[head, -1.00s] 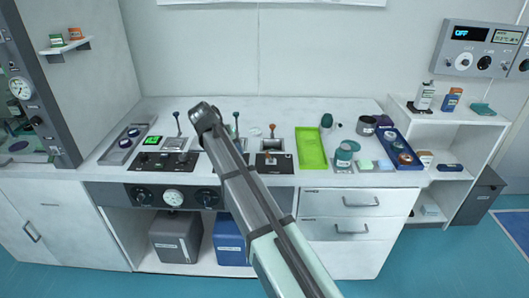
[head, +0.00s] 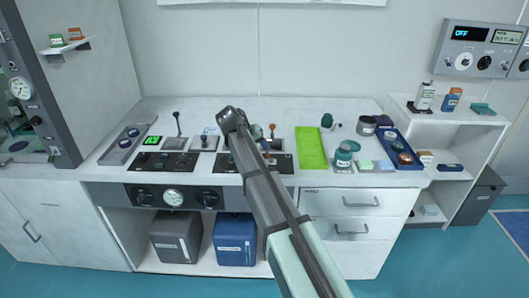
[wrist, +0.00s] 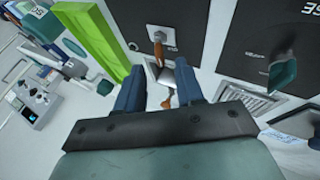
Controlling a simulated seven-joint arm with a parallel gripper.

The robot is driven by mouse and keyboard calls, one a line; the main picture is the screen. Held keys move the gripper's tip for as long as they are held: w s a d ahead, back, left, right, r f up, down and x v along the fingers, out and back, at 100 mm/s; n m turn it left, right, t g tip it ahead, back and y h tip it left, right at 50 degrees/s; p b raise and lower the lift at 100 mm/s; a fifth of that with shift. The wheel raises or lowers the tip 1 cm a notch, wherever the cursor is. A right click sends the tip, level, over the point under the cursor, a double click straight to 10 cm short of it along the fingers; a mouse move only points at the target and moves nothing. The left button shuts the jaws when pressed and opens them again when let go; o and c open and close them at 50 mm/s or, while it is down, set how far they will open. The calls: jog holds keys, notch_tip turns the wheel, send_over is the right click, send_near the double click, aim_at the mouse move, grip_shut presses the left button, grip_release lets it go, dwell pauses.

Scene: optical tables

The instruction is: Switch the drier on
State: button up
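No drier label is readable. A wall control unit (head: 480,48) at upper right in the head view shows "OFF" on its display. Several levers stand at the back of the bench; one has an orange-brown handle (head: 272,130). In the wrist view an orange-brown lever handle (wrist: 157,48) rises by a dark panel, just ahead of my gripper (wrist: 159,80). The blue fingers are apart, with a metal part and another orange-brown piece (wrist: 167,103) seen between them. Contact cannot be told. In the head view my arm mostly hides the gripper. A teal handle (wrist: 282,74) stands to the right in the wrist view.
A green tray (head: 311,148) lies right of the levers and shows at upper left in the wrist view. Jars (head: 343,156) and a blue tray (head: 386,133) stand further right.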

aim_at(266, 152)
jog(key=shift+x, duration=1.8)
grip_shut()
